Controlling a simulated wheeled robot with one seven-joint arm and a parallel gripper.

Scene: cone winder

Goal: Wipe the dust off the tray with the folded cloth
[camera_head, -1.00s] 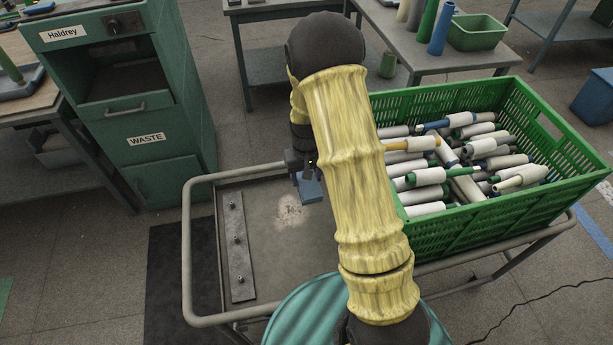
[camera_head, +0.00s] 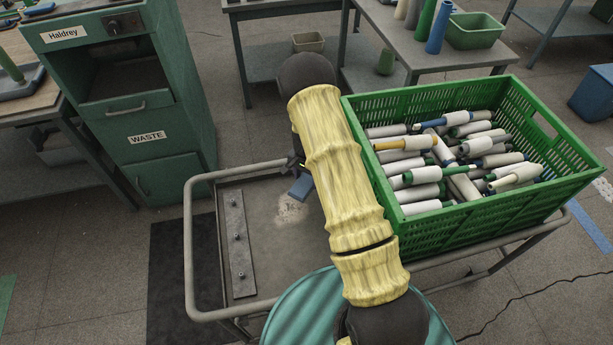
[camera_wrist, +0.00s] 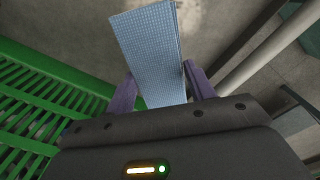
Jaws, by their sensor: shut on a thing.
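The folded cloth (camera_head: 301,187) is a small blue pad at the far side of the grey cart tray (camera_head: 262,245). My gripper (camera_head: 299,168) is mostly hidden behind my yellow-sleeved arm in the head view. In the wrist view, the purple fingers of my gripper (camera_wrist: 160,90) are on either side of the blue cloth (camera_wrist: 148,45) and hold it. A pale dust patch (camera_head: 292,210) lies on the tray just in front of the cloth. Part of this patch shows past the cloth's end in the wrist view (camera_wrist: 190,12). Whether the cloth touches the tray I cannot tell.
A green crate (camera_head: 480,218) full of bobbins stands on the right of the cart, close to my arm. A tubular rail (camera_head: 188,250) edges the cart. A green waste cabinet (camera_head: 150,160) stands behind left.

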